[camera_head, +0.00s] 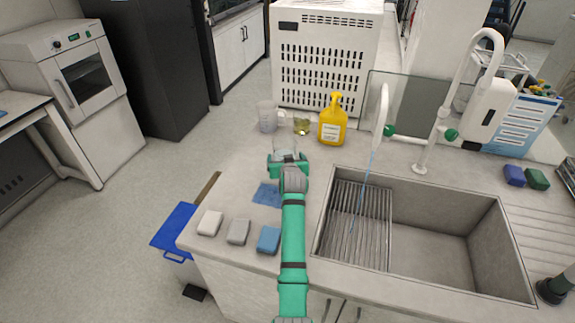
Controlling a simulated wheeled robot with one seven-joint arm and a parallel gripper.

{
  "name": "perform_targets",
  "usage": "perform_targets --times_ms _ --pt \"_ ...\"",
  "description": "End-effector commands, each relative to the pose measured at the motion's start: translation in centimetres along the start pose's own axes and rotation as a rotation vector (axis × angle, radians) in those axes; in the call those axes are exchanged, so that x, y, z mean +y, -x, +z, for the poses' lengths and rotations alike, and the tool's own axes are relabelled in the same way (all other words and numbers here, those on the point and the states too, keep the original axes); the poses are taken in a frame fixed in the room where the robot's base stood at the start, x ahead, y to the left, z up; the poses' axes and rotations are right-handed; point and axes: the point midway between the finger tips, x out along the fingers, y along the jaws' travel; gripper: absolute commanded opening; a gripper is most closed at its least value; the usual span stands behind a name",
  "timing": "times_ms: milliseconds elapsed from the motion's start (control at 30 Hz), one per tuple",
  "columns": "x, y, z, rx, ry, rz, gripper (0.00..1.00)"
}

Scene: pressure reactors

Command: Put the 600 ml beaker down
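My gripper (286,157) is above the counter left of the sink, at the end of my teal arm. A clear glass beaker (285,144), which I take to be the 600 ml beaker, is upright between its fingers. The gripper appears shut on it. The fingertips and the beaker's lower part are mostly hidden by the gripper body, so I cannot tell whether its base touches the counter.
Behind the beaker stand a translucent container (267,117), a small vessel with yellowish liquid (301,124) and a yellow bottle (332,124). A blue cloth (267,194) and several sponges (239,231) lie at the front left. The sink (428,246) is at right.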

Motion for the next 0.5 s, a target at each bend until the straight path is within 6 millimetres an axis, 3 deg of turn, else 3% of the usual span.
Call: perform_targets --times_ms 300,500 --pt "-0.1 5.4 0.0 0.001 0.001 -0.001 0.84" --pt "0.0 7.9 0.0 0.001 0.000 0.000 0.84"
